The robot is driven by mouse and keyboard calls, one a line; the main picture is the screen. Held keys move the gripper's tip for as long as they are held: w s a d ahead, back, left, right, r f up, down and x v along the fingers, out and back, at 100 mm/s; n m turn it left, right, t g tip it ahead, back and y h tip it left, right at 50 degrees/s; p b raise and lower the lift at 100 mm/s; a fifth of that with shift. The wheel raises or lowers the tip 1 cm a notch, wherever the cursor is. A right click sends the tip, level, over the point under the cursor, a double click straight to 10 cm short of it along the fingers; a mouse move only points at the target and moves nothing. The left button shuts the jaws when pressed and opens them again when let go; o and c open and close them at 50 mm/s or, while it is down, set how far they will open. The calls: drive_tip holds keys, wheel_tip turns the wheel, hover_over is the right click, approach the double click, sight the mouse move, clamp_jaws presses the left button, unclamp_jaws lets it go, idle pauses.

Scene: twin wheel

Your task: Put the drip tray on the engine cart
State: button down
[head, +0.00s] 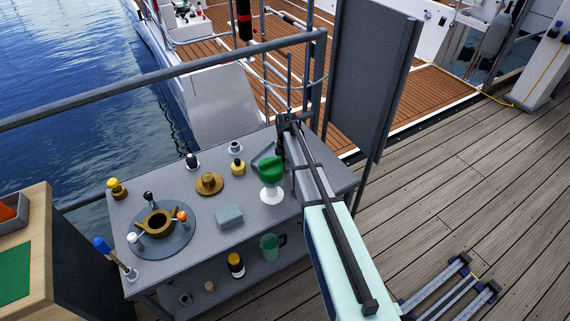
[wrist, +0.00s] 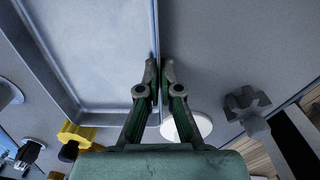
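The drip tray (wrist: 105,45) is a shallow grey metal tray with a raised rim, filling the upper left of the wrist view. I cannot tell whether the tray is lifted. I cannot say for sure which thing is the engine cart.
A railing (head: 180,77) and upright panel (head: 373,75) stand behind. A low frame (head: 450,290) is on the deck.

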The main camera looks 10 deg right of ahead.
drive_tip(key=shift+f, duration=0.25)
drive_tip(key=c, duration=0.9)
unclamp_jaws()
wheel_tip(320, 180, up, 12)
drive_tip(key=shift+s+d+f, duration=0.1)
idle(0.4)
